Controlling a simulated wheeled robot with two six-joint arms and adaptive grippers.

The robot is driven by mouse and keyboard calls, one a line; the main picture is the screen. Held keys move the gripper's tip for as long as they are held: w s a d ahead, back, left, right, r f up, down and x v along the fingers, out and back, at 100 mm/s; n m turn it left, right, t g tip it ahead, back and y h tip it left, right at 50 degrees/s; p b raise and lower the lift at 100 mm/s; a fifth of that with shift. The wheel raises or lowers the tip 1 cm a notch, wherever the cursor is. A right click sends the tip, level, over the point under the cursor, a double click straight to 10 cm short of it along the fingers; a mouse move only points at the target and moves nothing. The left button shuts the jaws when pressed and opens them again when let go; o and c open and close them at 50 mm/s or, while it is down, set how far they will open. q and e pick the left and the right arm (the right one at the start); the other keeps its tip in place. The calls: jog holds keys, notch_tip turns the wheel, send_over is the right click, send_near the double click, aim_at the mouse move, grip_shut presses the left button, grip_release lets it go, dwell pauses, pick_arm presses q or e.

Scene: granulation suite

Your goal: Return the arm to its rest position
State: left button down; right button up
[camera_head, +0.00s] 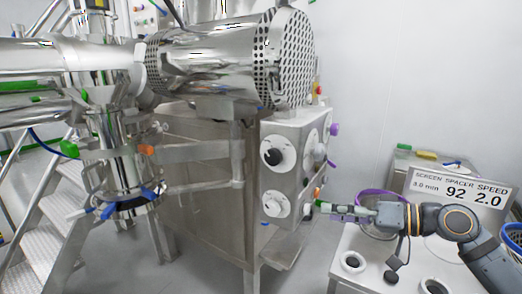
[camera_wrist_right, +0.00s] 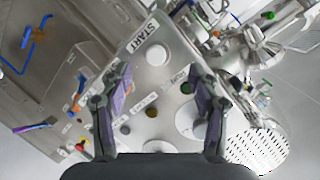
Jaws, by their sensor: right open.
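My right arm (camera_head: 455,222) reaches in from the right in the head view. Its gripper (camera_head: 325,208) points left, close to the control panel (camera_head: 291,133) of the steel machine. In the right wrist view the gripper (camera_wrist_right: 157,75) has its two purple-padded fingers spread apart with nothing between them. Beyond them are the panel's START label (camera_wrist_right: 143,32), a round white button (camera_wrist_right: 157,55) and small coloured buttons. Whether the fingertips touch the panel cannot be told. My left gripper is not in view.
A cart (camera_head: 352,243) with round openings stands below my right arm. A sign reading "SCREEN SPACER SPEED" (camera_head: 458,187) stands behind the arm. A perforated steel drum (camera_head: 288,60) is above the panel. Metal steps (camera_head: 50,215) are at the left. Bare wall lies behind, upper right.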

jog(key=s+a+f+n+g+h, duration=0.15)
jog(key=s+f+h, duration=0.3)
jog(key=f, duration=0.85)
jog(key=s+a+f+m+g+h, duration=0.1)
jog(key=s+a+f+h, duration=0.3)
jog(key=f, duration=0.9)
jog(key=s+d+f+m+g+h, duration=0.1)
jog(key=s+d+f+h, duration=0.3)
jog(key=s, duration=0.3)
jog(key=s+d+f+m+g+h, duration=0.1)
jog(key=s+d+f+g+h, duration=0.1)
jog(key=s+d+f, duration=0.35)
jog(key=s+d+f+p, duration=0.2)
jog(key=f, duration=0.9)
jog(key=s+d+f+p, duration=0.1)
jog(key=s+f, duration=0.1)
jog(key=f, duration=1)
jog(key=s+f+g+p, duration=0.1)
jog(key=s+f, duration=0.5)
jog(key=s, duration=0.3)
jog(key=s+d+f+p, duration=0.1)
jog(key=s+f, duration=0.5)
jog(key=s, duration=0.3)
jog(key=shift+f+g+y, duration=0.35)
jog(key=shift+f, duration=0.05)
jog(key=shift+d+m, duration=0.1)
jog(key=shift+m, duration=0.15)
